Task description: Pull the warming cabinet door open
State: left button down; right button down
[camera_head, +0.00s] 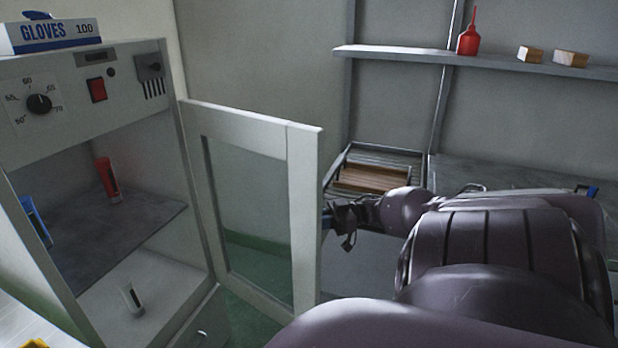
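The warming cabinet (55,75) stands at the left, with a dial and a red switch on its front panel. Its white framed glass door (303,215) is swung wide open, hinged at the cabinet's right side, and the inside is exposed. My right gripper (338,216) is at the door's free edge, on its outer side. The door edge partly hides the fingers, and no door handle can be made out. I cannot tell whether the fingers are shut on anything. My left gripper is not in view.
A red tube (107,180) and a blue one (36,222) are on the cabinet's shelf. A glove box (50,35) is on top. A wall shelf (480,62) holds a red bottle (469,38) and wooden blocks. A rack with wooden pieces (372,178) sits behind my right arm.

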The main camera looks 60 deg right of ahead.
jog(key=shift+d, duration=0.4)
jog(key=c, duration=1.1)
grip_release()
jog(key=shift+c, duration=0.2)
